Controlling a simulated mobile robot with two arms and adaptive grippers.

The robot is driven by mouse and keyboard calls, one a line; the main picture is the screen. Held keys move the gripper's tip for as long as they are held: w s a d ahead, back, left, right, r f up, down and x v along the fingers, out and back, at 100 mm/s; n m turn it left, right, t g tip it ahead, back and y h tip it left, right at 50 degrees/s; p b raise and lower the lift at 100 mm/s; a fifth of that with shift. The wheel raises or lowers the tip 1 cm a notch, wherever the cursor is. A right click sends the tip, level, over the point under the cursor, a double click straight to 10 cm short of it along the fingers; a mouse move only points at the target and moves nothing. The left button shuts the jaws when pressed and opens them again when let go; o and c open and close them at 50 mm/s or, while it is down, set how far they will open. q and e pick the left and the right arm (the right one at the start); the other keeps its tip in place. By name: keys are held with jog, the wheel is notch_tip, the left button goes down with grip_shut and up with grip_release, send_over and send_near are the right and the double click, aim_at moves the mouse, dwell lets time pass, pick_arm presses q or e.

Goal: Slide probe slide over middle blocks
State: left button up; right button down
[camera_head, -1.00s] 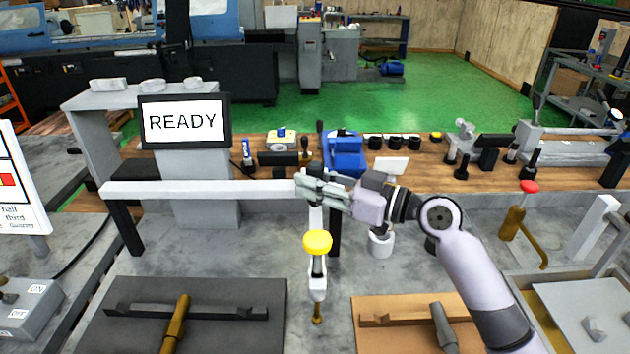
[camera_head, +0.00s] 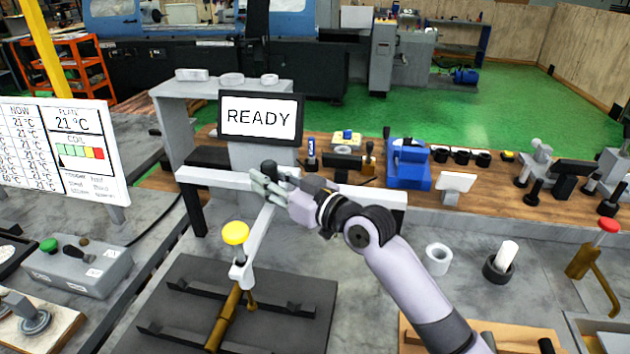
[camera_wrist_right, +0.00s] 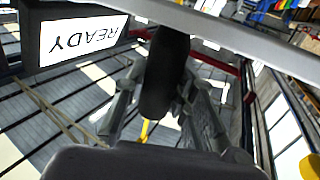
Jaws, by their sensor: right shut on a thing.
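The probe slide (camera_head: 258,235) is a white arm that hangs from a white rail (camera_head: 215,178), near the middle of the rail. It carries a yellow knob (camera_head: 235,233) and its brass lower end shows against a dark plate (camera_head: 285,275). My right gripper (camera_head: 268,184) is shut on the slide's dark handle (camera_head: 268,167) at the rail. The handle also shows between the fingers in the right wrist view (camera_wrist_right: 162,75). My left gripper is out of view.
A monitor (camera_head: 258,118) reading READY stands behind the rail. To the right are a white ring (camera_head: 438,259), a dark cup (camera_head: 498,268) and a brown plate (camera_head: 412,335) under my right arm. A grey control box (camera_head: 80,265) sits at the left.

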jog(key=w+a, duration=0.1)
jog(key=a, duration=0.5)
jog(key=shift+w+a, duration=0.15)
jog(key=shift+a, duration=0.05)
jog(key=c, duration=1.3)
grip_release()
jog(key=v, duration=1.2)
